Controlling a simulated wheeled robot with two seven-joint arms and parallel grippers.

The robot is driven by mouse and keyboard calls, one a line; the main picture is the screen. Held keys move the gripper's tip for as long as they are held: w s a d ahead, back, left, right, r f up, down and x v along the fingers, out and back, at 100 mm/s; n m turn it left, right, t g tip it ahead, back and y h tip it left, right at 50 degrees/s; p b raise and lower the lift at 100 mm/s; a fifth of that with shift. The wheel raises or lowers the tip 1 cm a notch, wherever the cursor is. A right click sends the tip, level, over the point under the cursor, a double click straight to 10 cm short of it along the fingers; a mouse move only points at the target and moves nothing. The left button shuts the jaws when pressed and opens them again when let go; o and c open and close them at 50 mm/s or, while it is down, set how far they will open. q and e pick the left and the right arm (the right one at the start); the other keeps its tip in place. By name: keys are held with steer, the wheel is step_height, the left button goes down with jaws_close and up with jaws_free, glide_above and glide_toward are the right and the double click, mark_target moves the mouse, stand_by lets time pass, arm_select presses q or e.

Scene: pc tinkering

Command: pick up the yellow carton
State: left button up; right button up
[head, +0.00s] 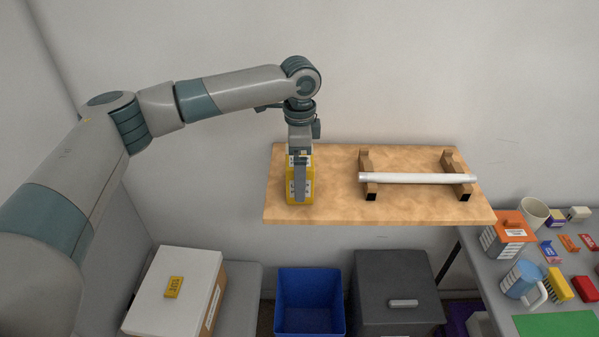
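The yellow carton (308,194) stands upright on the left part of the wooden shelf (335,208). My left gripper (300,178) points straight down over it, with a finger in front of the carton's near face. The finger covers the middle of the carton, and the far finger is hidden. I cannot tell whether the fingers press on the carton or stand apart from it. The carton's base appears to be on the shelf. My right gripper is not in view.
A white roll (415,178) lies across two wooden brackets to the right on the shelf. Below are a white-lidded box (195,270), a blue bin (310,305) and a dark grey box (390,275). A cluttered table (497,290) with mugs is at the right.

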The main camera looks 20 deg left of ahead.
arm_select(q)
steer(key=c, duration=1.1)
steer(key=shift+r, duration=0.15)
steer(key=shift+r+b, duration=0.5)
steer(key=shift+r, duration=0.05)
step_height(320, 180, up, 2)
steer(key=shift+w+r+b, duration=0.1)
steer(key=shift+r+b, duration=0.05)
steer(key=shift+b, duration=0.45)
steer(key=shift+w+d+r+b, duration=0.6)
steer(key=shift+w+d+r, duration=0.6)
steer(key=shift+d, duration=0.4)
steer(key=shift+w+d+r+b, duration=0.55)
steer(key=shift+w+d+r, duration=0.6)
steer(key=shift+d, duration=0.45)
steer(key=shift+w+d+r+b, duration=0.6)
steer(key=shift+w+d+r, duration=0.4)
steer(key=shift+d+r, duration=0.5)
steer(key=shift+d+f, duration=0.1)
steer(key=shift+f, duration=0.05)
